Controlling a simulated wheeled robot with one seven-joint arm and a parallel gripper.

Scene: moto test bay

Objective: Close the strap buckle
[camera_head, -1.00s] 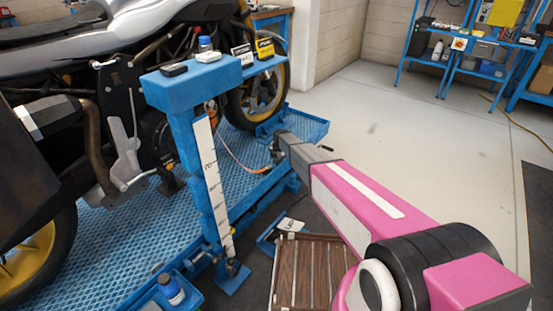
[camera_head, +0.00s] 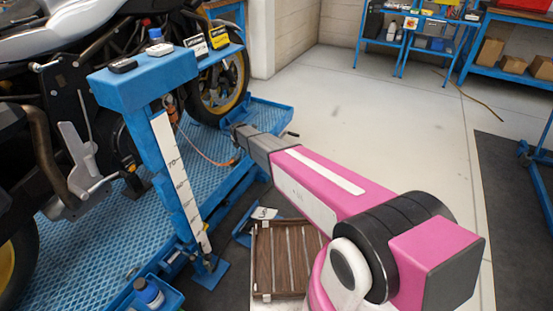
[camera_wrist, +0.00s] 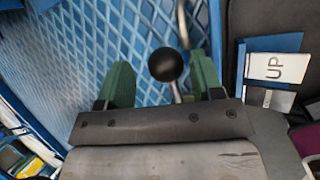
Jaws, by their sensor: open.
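An orange strap (camera_head: 205,147) runs from near the bike's front wheel along the blue platform edge towards my gripper (camera_head: 238,138). I cannot make out the strap's buckle. In the wrist view my gripper (camera_wrist: 160,80) shows two green fingers, spread apart with a gap between them. A black ball knob (camera_wrist: 166,65) on a metal rod shows in that gap, against blue mesh. I cannot tell whether it touches a finger. In the head view the fingertips are small and partly hidden by my wrist.
A blue stand (camera_head: 150,78) with a white scale (camera_head: 178,175) rises left of my arm. The motorcycle (camera_head: 55,110) stands on the blue mesh platform (camera_head: 95,245). A slatted wooden crate (camera_head: 262,270) lies below my arm.

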